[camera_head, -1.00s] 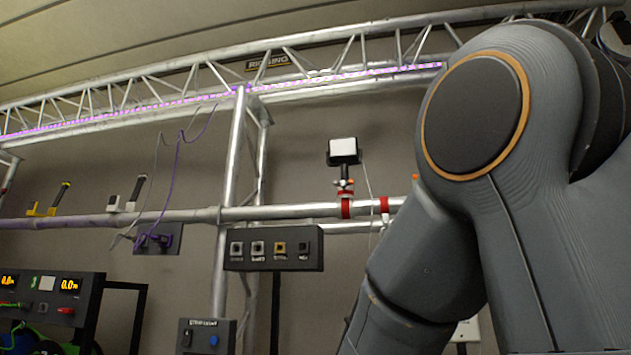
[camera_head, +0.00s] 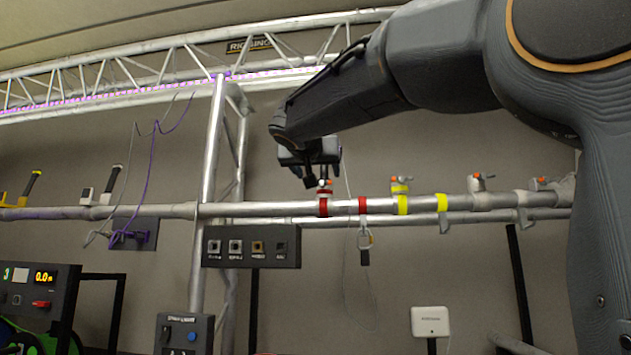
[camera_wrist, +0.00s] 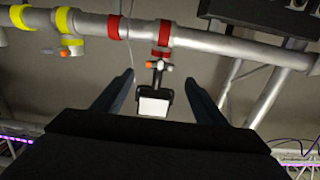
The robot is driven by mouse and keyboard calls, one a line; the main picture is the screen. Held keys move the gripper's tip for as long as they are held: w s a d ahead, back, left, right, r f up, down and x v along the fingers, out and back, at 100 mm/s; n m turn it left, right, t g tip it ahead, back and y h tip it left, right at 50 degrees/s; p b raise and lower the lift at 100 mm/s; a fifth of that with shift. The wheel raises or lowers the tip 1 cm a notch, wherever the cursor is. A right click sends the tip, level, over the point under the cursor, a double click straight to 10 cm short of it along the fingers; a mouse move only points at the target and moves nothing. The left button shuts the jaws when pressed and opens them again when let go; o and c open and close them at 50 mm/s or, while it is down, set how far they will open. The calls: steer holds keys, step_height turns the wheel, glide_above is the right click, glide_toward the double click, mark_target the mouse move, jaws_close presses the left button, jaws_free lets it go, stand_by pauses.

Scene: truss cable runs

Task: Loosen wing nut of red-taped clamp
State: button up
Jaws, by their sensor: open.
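The red-taped clamp (camera_head: 324,190) sits on the horizontal pipe above a red tape band (camera_head: 323,207); in the wrist view the clamp (camera_wrist: 160,56) shows an orange-tipped wing nut (camera_wrist: 152,64). A black lamp with a white face (camera_wrist: 153,106) is attached to the clamp. My gripper (camera_head: 312,165) is at the lamp, close above the clamp, and hides most of the lamp in the head view. In the wrist view my gripper (camera_wrist: 160,78) is open, its fingers either side of the lamp, with gaps on both sides. The fingertips stop short of the pipe.
A second red band (camera_head: 362,205) with a hanging carabiner (camera_head: 365,242) is just right of the clamp. A yellow-taped clamp (camera_head: 401,188) is farther right. A labelled panel (camera_head: 250,247) hangs below left. A truss upright (camera_head: 211,150) stands left; a thin cable hangs nearby.

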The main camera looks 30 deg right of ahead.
mark_target(321, 181)
steer(key=p+x, duration=0.3)
steer(key=x, duration=0.4)
steer(key=shift+w+d+p, duration=0.2)
steer(key=shift+w+p, duration=0.05)
steer(key=shift+p, duration=0.1)
steer(key=c, duration=1.1)
